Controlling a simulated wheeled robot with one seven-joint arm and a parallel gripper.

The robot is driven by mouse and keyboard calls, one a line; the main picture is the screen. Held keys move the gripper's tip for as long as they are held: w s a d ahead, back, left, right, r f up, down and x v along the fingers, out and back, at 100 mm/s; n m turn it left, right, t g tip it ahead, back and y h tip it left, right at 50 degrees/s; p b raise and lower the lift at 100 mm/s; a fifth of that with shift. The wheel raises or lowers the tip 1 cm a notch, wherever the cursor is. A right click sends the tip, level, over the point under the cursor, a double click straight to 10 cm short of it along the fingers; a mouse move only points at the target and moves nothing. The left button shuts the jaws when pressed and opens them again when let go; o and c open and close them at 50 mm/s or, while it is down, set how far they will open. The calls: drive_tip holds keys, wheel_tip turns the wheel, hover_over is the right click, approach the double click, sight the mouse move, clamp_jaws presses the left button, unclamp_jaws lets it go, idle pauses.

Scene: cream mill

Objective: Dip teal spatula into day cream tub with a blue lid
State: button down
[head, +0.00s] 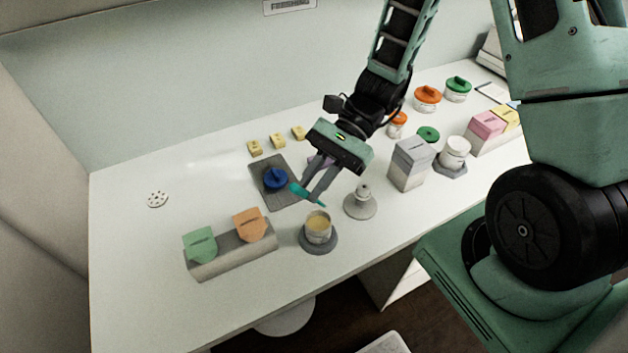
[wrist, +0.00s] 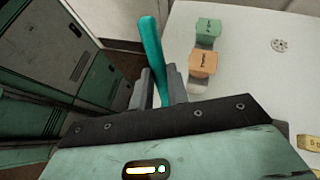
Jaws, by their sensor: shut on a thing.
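My gripper (head: 314,192) is shut on the teal spatula (head: 299,191), above the table. In the wrist view the spatula (wrist: 151,48) stands out past the fingers (wrist: 160,88), slightly tilted. An open tub (head: 318,231) with pale yellow-orange cream in it stands on a round grey base, in front of and below my gripper. The spatula is apart from the tub. A blue lid (head: 275,178) lies on a dark grey mat (head: 284,202), left of the gripper. The tub does not show in the wrist view.
A block with green (head: 200,244) and orange (head: 249,224) cards stands left of the tub. A small round stand (head: 361,203) is close on its right. A grey box (head: 409,164), a white tub (head: 454,152) and orange-lidded (head: 427,98) and green-lidded jars are further right. The far left is mostly clear.

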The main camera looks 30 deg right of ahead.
wheel_tip(320, 180, down, 8)
drive_tip(key=b, duration=0.7)
drive_tip(key=shift+f, duration=0.25)
drive_tip(key=shift+r, duration=0.1)
idle(0.3)
drive_tip(key=shift+s+r+p, duration=0.1)
drive_tip(key=shift+r+p, duration=3.1)
drive_tip(key=shift+r, duration=0.3)
drive_tip(key=shift+s+f, duration=0.1)
